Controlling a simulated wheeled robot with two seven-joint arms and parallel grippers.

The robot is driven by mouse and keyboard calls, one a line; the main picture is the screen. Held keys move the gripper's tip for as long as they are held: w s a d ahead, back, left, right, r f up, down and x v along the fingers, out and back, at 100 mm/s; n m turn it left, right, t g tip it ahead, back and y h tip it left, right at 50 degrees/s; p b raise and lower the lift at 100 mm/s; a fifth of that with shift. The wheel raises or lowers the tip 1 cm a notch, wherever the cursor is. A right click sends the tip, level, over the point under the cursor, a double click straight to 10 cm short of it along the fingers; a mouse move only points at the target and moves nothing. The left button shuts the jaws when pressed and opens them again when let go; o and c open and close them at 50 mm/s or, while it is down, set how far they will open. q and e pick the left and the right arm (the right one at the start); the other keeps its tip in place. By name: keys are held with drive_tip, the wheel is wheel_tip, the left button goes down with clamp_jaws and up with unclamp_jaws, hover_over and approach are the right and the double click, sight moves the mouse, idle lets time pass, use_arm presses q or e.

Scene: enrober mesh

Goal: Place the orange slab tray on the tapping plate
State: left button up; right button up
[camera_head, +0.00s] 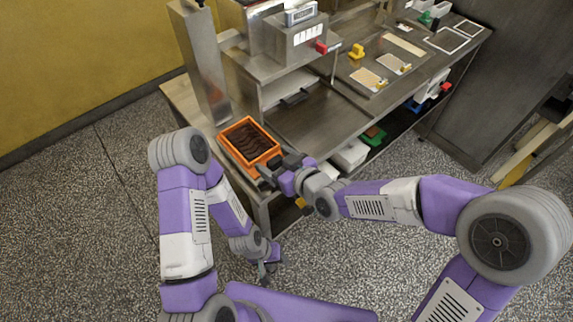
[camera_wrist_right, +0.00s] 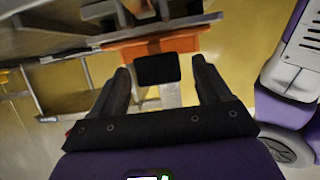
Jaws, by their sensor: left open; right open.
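The orange slab tray (camera_head: 276,153) holds dark brown slabs and sits at the left end of the steel bench, close to its front edge. I cannot tell whether the tapping plate is under it. My right gripper (camera_head: 268,169) is at the tray's near side, open. In the right wrist view, the tray's orange wall (camera_wrist_right: 185,44) lies ahead of the two fingers, and a black tab (camera_wrist_right: 158,69) shows between them. I cannot tell whether they touch. My left gripper (camera_head: 267,272) is open and empty, hanging low in front of the bench, away from the tray.
A steel machine (camera_head: 290,50) and a tall steel post (camera_head: 203,70) stand behind the tray. A dark flat panel (camera_head: 318,122) lies right of it. White and green containers (camera_head: 350,154) sit on the shelf below. Open speckled floor lies left of the bench.

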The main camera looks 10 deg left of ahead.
drive_tip(key=shift+r+p, duration=0.35)
drive_tip(key=shift+r, duration=0.05)
drive_tip(key=shift+r+p, duration=0.35)
drive_tip(key=shift+p, duration=0.1)
drive_tip(key=v, duration=1)
drive_tip(key=shift+s+d+f+b, duration=0.1)
drive_tip(key=shift+s+d+b, duration=0.05)
drive_tip(key=shift+b, duration=0.2)
drive_tip(key=shift+b+v, duration=0.75)
